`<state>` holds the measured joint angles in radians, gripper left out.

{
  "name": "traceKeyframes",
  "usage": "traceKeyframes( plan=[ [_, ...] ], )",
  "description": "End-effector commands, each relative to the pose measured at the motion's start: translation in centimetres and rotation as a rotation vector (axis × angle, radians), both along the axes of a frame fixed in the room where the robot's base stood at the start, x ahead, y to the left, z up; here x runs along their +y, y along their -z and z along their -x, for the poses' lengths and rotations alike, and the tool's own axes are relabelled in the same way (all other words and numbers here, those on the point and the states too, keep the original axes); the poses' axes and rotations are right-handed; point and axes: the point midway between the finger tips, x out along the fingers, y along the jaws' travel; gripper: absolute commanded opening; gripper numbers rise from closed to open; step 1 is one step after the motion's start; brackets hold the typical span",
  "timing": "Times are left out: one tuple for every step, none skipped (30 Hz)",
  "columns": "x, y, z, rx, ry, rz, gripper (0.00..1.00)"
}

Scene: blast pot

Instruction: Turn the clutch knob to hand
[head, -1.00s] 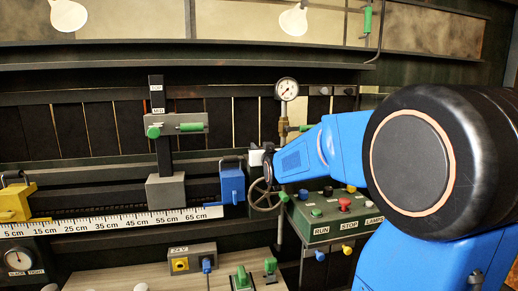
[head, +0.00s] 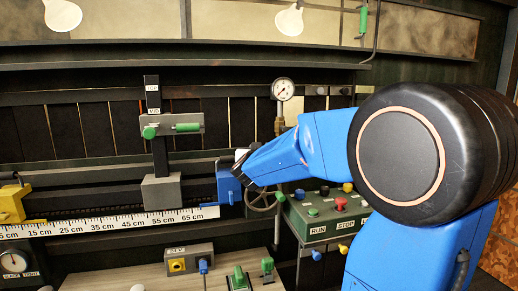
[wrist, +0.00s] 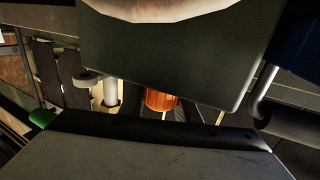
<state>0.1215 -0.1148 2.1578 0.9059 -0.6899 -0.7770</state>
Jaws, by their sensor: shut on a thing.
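My gripper (head: 241,163) is at the end of my blue arm, just right of the top of the blue block and up against the machine front. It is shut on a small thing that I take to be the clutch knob. The jaws and my arm hide that knob in the head view, so its pointer and setting cannot be read. In the wrist view a large dark block and a grey slab fill most of the picture. An orange ribbed part (wrist: 160,100) shows in the gap between them; I cannot tell whether it belongs to the knob.
The blue block (head: 229,188) stands close left of the gripper, at the ruler's end (head: 110,222). A spoked handwheel (head: 262,200) is partly behind my arm. A pressure gauge (head: 283,89) is above. The green button box (head: 325,215) lies below right.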

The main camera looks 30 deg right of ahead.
Motion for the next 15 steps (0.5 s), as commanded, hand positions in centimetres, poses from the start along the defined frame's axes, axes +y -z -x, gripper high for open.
traceKeyframes(
  plan=[
    [0.07, 0.03, 0.0, -0.001, 0.011, -0.001, 0.07],
    [0.06, 0.04, 0.01, 0.001, 0.018, -0.001, 0.07],
    [0.02, 0.03, 0.02, 0.0, 0.026, 0.0, 0.07],
    [-0.02, 0.02, 0.05, -0.001, 0.033, -0.001, 0.07],
    [-0.06, 0.01, 0.07, -0.001, 0.039, -0.001, 0.07],
    [-0.09, 0.0, 0.08, 0.0, 0.046, 0.0, 0.07],
    [-0.11, 0.0, 0.09, 0.0, 0.05, 0.0, 0.07],
    [-0.13, 0.01, 0.1, 0.0, 0.054, 0.0, 0.07],
    [-0.15, 0.01, 0.11, -0.001, 0.059, -0.001, 0.07],
    [-0.17, -0.01, 0.13, -0.001, 0.062, -0.001, 0.07],
    [-0.18, -0.02, 0.13, -0.001, 0.064, 0.0, 0.07],
    [-0.19, -0.03, 0.14, -0.001, 0.066, 0.001, 0.07],
    [-0.19, -0.04, 0.14, -0.001, 0.068, 0.001, 0.07],
    [-0.19, -0.04, 0.14, -0.001, 0.069, 0.001, 0.07],
    [-0.2, -0.05, 0.15, -0.001, 0.07, 0.001, 0.07]
  ],
)
